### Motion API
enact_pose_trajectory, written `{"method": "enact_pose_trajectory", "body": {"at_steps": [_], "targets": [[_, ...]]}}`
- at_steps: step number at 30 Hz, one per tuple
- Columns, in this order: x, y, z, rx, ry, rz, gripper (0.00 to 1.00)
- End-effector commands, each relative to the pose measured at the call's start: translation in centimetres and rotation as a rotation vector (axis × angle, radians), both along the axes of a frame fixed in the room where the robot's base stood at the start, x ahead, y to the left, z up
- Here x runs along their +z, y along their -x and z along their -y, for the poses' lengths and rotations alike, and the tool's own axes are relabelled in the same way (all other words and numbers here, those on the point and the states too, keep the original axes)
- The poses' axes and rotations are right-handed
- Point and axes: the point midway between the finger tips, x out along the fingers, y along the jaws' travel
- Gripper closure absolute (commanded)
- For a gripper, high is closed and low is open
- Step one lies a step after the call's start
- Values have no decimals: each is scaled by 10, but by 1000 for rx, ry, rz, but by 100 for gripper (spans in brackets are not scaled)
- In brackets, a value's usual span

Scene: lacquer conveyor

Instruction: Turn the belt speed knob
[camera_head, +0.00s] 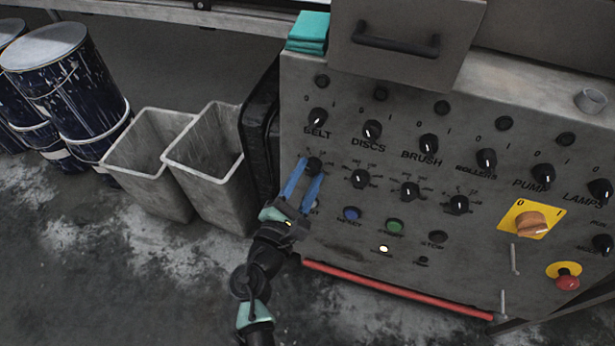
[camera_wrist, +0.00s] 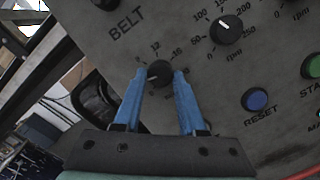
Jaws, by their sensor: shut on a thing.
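The belt speed knob (camera_wrist: 159,73) is a small black knob with a white pointer mark. It sits on the grey panel below the BELT label, with a number scale around it. My gripper (camera_wrist: 160,76) has blue fingers, one on each side of this knob, and is shut on it. In the head view the knob (camera_head: 313,164) shows at the tips of my gripper (camera_head: 307,172), at the panel's left side. The pointer faces left in the wrist view. Part of the scale is hidden by the fingers.
The panel (camera_head: 335,225) carries several other knobs, including the DISCS speed knob (camera_head: 360,178), close to the right. A blue RESET button (camera_head: 351,213), an orange switch (camera_head: 531,223) and a red emergency button (camera_head: 567,282) are nearby. Grey bins (camera_head: 205,165) stand left of the panel.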

Motion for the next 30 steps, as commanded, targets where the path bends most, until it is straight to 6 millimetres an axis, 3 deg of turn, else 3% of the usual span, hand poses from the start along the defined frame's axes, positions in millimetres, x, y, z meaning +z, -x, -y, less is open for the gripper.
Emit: {"method": "enact_pose_trajectory", "body": {"at_steps": [14,15,20,30], "targets": [[0,0,-1,-2,-16,4,100],[-1,0,0,-2,-16,4,58],[0,0,0,-2,-16,4,30],[0,3,-1,-2,-15,4,30]]}}
